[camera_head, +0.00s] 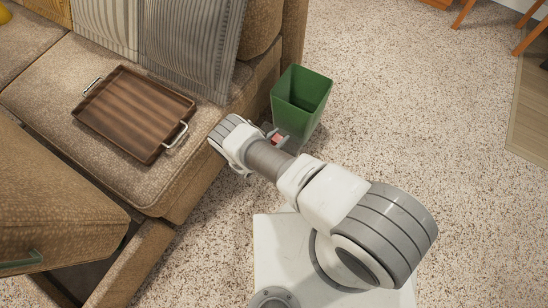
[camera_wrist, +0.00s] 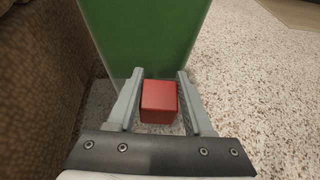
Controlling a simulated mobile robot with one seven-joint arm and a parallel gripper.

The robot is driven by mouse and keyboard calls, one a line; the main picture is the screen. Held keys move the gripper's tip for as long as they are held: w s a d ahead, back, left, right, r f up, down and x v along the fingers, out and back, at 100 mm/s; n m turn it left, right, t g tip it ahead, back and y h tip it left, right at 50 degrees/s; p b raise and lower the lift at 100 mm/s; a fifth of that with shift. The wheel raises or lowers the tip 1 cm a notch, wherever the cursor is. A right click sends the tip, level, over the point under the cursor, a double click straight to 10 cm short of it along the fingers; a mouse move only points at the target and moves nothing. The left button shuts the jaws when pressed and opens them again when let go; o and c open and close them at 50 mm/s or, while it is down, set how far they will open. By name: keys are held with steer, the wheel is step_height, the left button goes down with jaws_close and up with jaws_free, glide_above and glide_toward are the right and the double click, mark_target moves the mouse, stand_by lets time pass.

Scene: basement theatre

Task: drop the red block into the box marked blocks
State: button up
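The red block (camera_wrist: 159,102) shows between the two fingers of my gripper (camera_wrist: 160,76) in the wrist view. The fingers are apart, with a clear gap beside the block on the right and a thin one on the left. In the head view a small part of the red block (camera_head: 278,139) shows by my gripper (camera_head: 277,136), low in front of the green bin; my arm hides the rest. I cannot tell whether the block rests on the carpet. No box with a readable "blocks" mark is in view.
The open green bin (camera_head: 301,98) stands on the carpet just beyond my gripper; its wall (camera_wrist: 145,35) fills the top of the wrist view. The brown couch (camera_head: 185,180) is close on the left, with a wooden tray (camera_head: 133,112) on its seat. Carpet to the right is clear.

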steer(key=o, duration=0.4)
steer(key=shift+o, duration=0.2)
steer(key=p+v, duration=0.4)
steer(key=v, duration=1.3)
steer(key=shift+s+r, duration=0.2)
steer(key=shift+a, duration=0.1)
